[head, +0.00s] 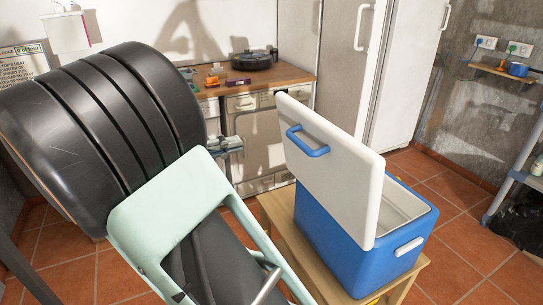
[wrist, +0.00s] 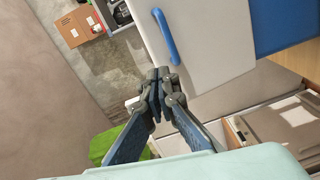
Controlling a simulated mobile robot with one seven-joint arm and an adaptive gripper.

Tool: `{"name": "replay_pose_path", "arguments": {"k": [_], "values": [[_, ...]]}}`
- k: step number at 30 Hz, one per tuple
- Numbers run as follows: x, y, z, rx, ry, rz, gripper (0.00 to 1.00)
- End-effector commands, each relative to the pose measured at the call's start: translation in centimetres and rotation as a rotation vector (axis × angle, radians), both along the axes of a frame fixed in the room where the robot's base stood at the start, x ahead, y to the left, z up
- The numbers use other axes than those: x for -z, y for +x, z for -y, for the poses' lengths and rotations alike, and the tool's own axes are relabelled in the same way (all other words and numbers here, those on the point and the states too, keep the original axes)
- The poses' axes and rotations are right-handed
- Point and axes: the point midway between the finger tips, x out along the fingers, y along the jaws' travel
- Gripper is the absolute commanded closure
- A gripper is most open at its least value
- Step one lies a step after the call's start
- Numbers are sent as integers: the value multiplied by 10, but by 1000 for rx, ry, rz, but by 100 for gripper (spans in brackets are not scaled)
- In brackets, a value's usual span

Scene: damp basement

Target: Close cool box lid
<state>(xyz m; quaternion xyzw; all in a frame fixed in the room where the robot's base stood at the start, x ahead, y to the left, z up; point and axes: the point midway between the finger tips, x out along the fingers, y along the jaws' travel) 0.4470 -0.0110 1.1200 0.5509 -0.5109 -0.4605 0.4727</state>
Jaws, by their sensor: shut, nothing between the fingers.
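The cool box has a blue body (head: 350,236) with a white rim, and its white lid (head: 332,165) stands open, tilted up. The lid has a blue handle (head: 307,141) on its face. In the wrist view the lid (wrist: 208,50), its handle (wrist: 165,37) and a corner of the blue body (wrist: 285,22) show. My gripper (wrist: 163,78) is shut and empty, its tips close to the lid's edge below the handle; I cannot tell if they touch it. In the head view only a dark part of my gripper (head: 229,146) shows left of the lid, the rest hidden behind my arm.
The box stands on a wooden table (head: 277,209). Behind are a wooden counter (head: 213,85) with a black pan (head: 250,60), white appliances and a tall white cabinet (head: 345,60). A metal shelf frame (head: 515,175) stands at the right. Tiled floor (head: 465,240) is clear right of the box.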

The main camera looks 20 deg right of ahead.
Motion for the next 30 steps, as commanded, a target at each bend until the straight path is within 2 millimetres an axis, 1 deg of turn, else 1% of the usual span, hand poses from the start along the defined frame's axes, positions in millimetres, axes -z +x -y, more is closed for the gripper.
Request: {"name": "replay_pose_path", "arguments": {"k": [1,2,3,5,8,11,14,18,24,27,30], "values": [[17,-2,-12,8,-6,-47,100],[21,-4,-17,15,-7,-70,100],[24,-6,-22,21,-9,-95,100],[27,-8,-26,27,-10,-120,100],[27,-9,-24,31,-10,-133,100],[26,-9,-11,34,-10,-132,100],[27,-9,8,34,-10,-133,100],[28,-8,39,34,-9,-132,100],[28,-8,79,33,-10,-130,100],[29,-7,94,32,-11,-129,100],[29,-6,104,30,-10,-130,100]]}}
